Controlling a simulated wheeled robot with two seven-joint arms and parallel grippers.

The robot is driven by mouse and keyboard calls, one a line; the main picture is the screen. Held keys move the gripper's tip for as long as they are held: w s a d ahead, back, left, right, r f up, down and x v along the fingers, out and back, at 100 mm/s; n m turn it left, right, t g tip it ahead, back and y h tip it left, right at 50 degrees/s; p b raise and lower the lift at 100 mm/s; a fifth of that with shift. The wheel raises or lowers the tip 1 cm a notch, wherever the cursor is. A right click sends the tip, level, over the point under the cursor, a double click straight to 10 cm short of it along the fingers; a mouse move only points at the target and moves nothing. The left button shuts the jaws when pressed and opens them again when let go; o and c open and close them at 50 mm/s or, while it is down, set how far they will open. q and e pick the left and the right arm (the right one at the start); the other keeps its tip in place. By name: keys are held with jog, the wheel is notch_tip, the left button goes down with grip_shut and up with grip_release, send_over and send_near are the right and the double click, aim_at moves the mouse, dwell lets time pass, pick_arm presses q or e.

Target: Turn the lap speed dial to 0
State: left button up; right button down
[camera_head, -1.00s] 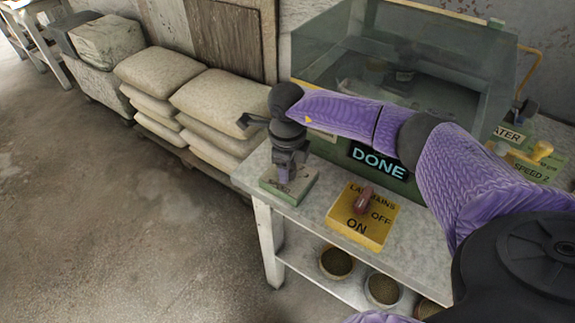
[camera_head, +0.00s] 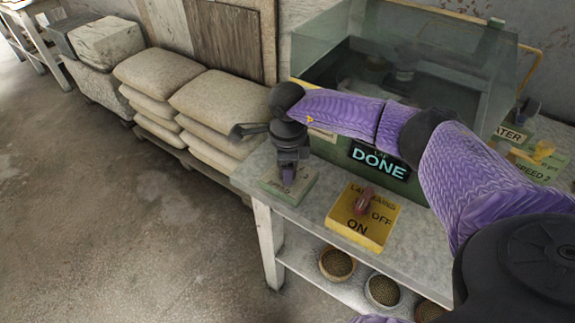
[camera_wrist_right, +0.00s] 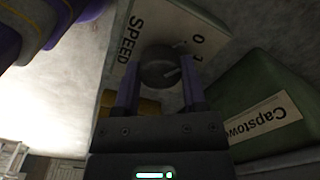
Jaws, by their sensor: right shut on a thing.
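The lap speed dial is a dark round knob (camera_wrist_right: 158,68) on a pale label plate (camera_wrist_right: 125,62) marked SPEED, with digits beside the knob in the right wrist view. A light mark shows on the knob's right side; which digit it meets is hard to tell. My right gripper (camera_wrist_right: 160,88) is shut on the knob, one finger on each side. In the head view my right gripper (camera_head: 289,172) points down over the green dial box (camera_head: 303,186) at the bench's left end and hides the knob. My left gripper is not in view.
A yellow mains switch box (camera_head: 345,222) with a red lever stands right of the dial box. Behind are a DONE display (camera_head: 380,162) and a glass-sided tank (camera_head: 420,45). A green Capstower-like labelled box (camera_wrist_right: 262,112) sits close by the gripper. Sacks (camera_head: 215,98) lie left.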

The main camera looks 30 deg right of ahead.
jog(key=shift+c, duration=0.7)
grip_release()
notch_tip(320, 180, up, 10)
jog(key=p, duration=0.2)
jog(key=shift+s, duration=0.1)
